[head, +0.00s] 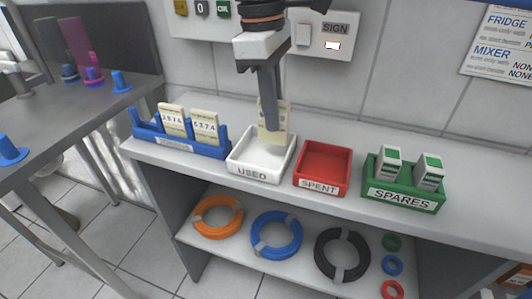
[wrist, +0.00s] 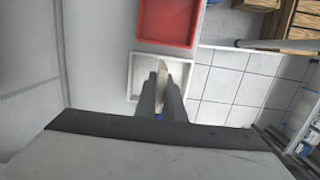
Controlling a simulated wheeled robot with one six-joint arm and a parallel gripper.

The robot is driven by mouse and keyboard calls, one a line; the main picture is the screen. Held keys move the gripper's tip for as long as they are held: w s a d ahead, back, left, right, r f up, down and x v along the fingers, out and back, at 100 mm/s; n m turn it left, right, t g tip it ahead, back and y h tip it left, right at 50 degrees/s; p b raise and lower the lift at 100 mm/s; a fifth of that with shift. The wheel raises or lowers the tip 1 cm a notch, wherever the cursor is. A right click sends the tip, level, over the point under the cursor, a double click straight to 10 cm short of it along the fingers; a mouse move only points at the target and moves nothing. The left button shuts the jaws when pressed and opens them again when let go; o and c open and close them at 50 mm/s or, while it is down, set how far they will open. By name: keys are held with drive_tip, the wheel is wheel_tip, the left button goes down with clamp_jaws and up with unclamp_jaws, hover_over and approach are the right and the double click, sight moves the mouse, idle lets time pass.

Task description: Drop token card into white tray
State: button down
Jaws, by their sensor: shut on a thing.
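The white tray (head: 258,172), labelled USED, stands on the counter. My gripper (head: 271,128) is shut on a cream token card (head: 272,135), which it holds upright above the white tray. The fingers hide part of the card in the head view. In the wrist view, the card (wrist: 162,67) shows as a thin edge between the fingers (wrist: 161,90), over the white tray (wrist: 133,80). Two more token cards (head: 188,124) stand in a blue rack (head: 180,145) to the left.
A red tray (head: 319,184), labelled SPENT, stands just right of the white tray. A green SPARES holder (head: 402,200) with two items is farther right. Coiled hoses (head: 276,235) lie on the shelf below. The tiled wall with a SIGN panel (head: 322,36) stands behind.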

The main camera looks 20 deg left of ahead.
drive_tip(key=c, duration=1.8)
unclamp_jaws()
drive_tip(key=shift+o, duration=0.2)
drive_tip(key=r, duration=0.4)
drive_tip(key=a+r, duration=0.1)
drive_tip(key=r, duration=0.7)
drive_tip(key=shift+a, duration=0.25)
drive_tip(key=shift+f, duration=0.1)
